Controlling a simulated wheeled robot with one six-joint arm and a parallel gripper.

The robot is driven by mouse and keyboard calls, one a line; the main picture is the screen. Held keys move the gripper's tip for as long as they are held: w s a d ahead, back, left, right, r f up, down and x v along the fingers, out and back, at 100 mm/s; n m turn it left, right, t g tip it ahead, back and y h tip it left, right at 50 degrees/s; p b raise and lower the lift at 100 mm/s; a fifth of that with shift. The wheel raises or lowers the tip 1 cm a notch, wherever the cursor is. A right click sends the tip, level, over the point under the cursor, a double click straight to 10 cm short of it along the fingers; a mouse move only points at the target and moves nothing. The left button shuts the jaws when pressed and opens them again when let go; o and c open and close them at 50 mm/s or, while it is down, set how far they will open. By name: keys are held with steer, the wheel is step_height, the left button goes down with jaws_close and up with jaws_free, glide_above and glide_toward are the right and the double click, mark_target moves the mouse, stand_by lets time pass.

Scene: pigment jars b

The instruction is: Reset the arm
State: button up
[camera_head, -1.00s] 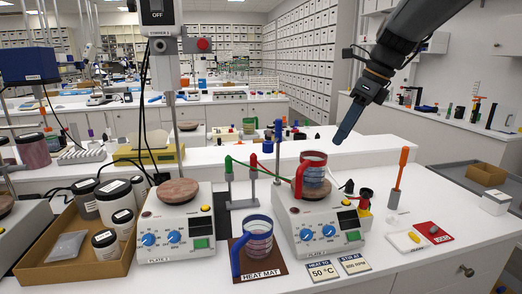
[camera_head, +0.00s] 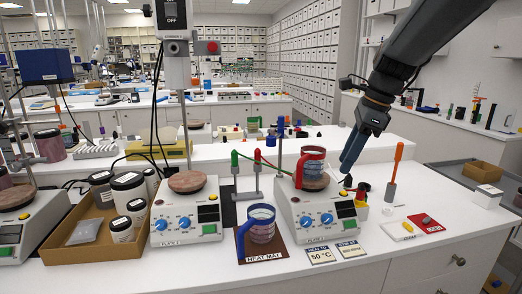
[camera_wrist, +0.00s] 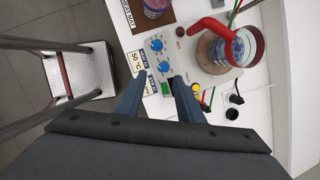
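My gripper (camera_head: 351,150) hangs in the air at the right of the head view, just right of and close to the red-handled beaker. In the wrist view its two blue-grey fingers (camera_wrist: 158,82) are apart with nothing between them. The red-rimmed, red-handled beaker (camera_head: 313,166) stands on the right stirring plate (camera_head: 290,212); it also shows in the wrist view (camera_wrist: 238,48). A blue-handled beaker (camera_head: 262,228) stands on the brown heat mat (camera_head: 270,253).
The left stirring plate (camera_head: 187,226) is bare on top. A cardboard tray (camera_head: 75,247) holds several jars. An orange-handled tool (camera_head: 395,170) stands upright right of the gripper. A red card (camera_head: 427,224) and two label signs (camera_head: 321,255) lie at the front right.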

steer(key=s+a+f+n+h, duration=0.2)
steer(key=s+f+n, duration=1.8)
steer(key=f, duration=0.1)
steer(key=shift+a+n+g+h, duration=0.4)
steer(key=shift+s+a, duration=0.1)
steer(key=shift+a, duration=0.05)
